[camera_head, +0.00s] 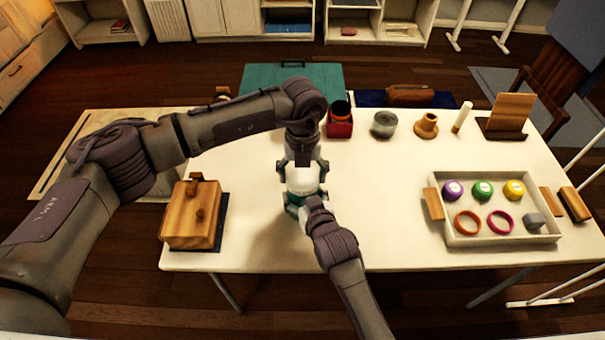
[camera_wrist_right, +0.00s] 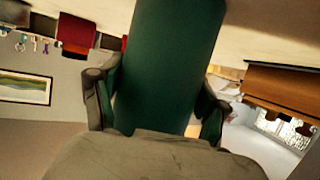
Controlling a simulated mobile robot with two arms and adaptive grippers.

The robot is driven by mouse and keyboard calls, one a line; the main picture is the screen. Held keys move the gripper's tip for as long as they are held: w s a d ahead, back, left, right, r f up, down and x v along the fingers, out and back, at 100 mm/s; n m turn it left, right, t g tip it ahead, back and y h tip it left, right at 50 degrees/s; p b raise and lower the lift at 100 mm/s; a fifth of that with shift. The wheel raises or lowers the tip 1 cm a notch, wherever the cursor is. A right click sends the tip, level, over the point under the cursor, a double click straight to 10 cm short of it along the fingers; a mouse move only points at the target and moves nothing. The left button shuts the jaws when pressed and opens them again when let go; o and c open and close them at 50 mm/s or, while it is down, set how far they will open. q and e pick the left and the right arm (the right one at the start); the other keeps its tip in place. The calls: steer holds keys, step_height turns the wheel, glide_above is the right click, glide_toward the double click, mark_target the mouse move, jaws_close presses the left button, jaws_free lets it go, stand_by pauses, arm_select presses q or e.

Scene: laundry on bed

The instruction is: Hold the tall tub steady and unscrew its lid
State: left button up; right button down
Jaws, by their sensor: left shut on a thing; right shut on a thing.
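The tall tub stands on the table near its middle, with a dark green body (camera_wrist_right: 165,65) that fills much of the right wrist view. In the head view its white lid (camera_head: 302,183) shows between my two grippers. My left gripper (camera_head: 302,172) comes down from above and is shut on the lid. My right gripper (camera_head: 300,203) reaches in from the front and is shut on the green body; in the right wrist view its fingers (camera_wrist_right: 158,100) sit on both sides of the body. Much of the tub is hidden by my grippers in the head view.
A wooden box (camera_head: 192,215) stands at the left on the table (camera_head: 400,225). A white tray (camera_head: 500,236) with balls and rings is at the right. A red box (camera_head: 340,128), a grey jar (camera_head: 384,124) and a wooden stand (camera_head: 426,125) line the back. Clear table lies between tub and tray.

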mark_target(303, 177)
arm_select(q)
steer(key=shift+r, duration=0.95)
steer(key=shift+r, duration=2)
arm_select(e)
jaws_free()
steer(key=shift+s, duration=0.1)
